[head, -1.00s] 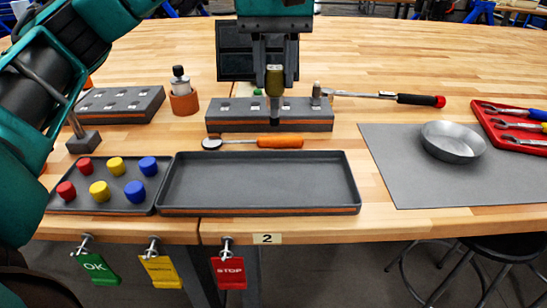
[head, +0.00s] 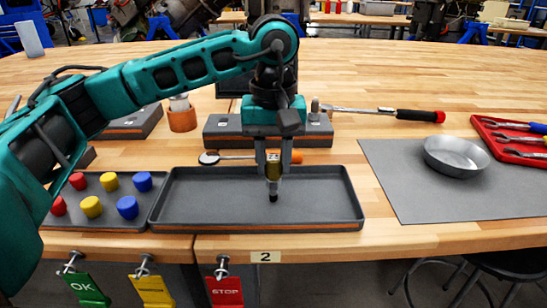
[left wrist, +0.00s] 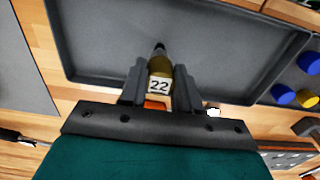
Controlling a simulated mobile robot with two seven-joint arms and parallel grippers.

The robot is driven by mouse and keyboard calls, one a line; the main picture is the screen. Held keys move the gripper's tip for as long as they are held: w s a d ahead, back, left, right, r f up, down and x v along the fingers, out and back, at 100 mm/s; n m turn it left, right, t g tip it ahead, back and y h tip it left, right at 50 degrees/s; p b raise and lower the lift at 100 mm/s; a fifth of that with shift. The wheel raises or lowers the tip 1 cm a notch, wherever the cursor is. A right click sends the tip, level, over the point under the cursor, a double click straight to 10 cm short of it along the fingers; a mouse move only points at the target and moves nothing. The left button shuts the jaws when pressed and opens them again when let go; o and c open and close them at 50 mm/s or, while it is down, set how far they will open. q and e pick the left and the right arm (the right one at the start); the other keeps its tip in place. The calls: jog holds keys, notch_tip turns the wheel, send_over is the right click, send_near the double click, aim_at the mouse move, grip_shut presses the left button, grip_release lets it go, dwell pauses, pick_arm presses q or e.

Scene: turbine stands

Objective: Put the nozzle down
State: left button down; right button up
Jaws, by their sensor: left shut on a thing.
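My left gripper (head: 276,158) is shut on the nozzle (head: 273,176), a brass-coloured piece with a dark tip pointing down. The nozzle is upright over the empty grey tray (head: 190,198); I cannot tell whether its tip touches the tray floor. In the left wrist view the nozzle (left wrist: 159,80) sits between the fingers and bears a label reading 22, with the tray (left wrist: 100,45) beyond it. My right gripper does not show.
A tray of red, yellow and blue caps (head: 95,215) adjoins on the left. Behind are the slotted block (head: 222,131), an orange-handled mirror tool (head: 235,157) and a torque wrench (head: 380,113). A metal bowl (head: 456,157) rests on the grey mat (head: 400,190) at right.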

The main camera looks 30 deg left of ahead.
pick_arm(q)
jog(key=shift+f, duration=0.15)
jog(key=c, duration=1.2)
grip_release()
jog(key=o, duration=0.4)
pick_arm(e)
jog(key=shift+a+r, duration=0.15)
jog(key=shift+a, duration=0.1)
pick_arm(q)
jog(key=shift+r, duration=0.35)
notch_tip(320, 180, up, 12)
jog(key=shift+f+p, duration=0.15)
jog(key=shift+p, duration=0.95)
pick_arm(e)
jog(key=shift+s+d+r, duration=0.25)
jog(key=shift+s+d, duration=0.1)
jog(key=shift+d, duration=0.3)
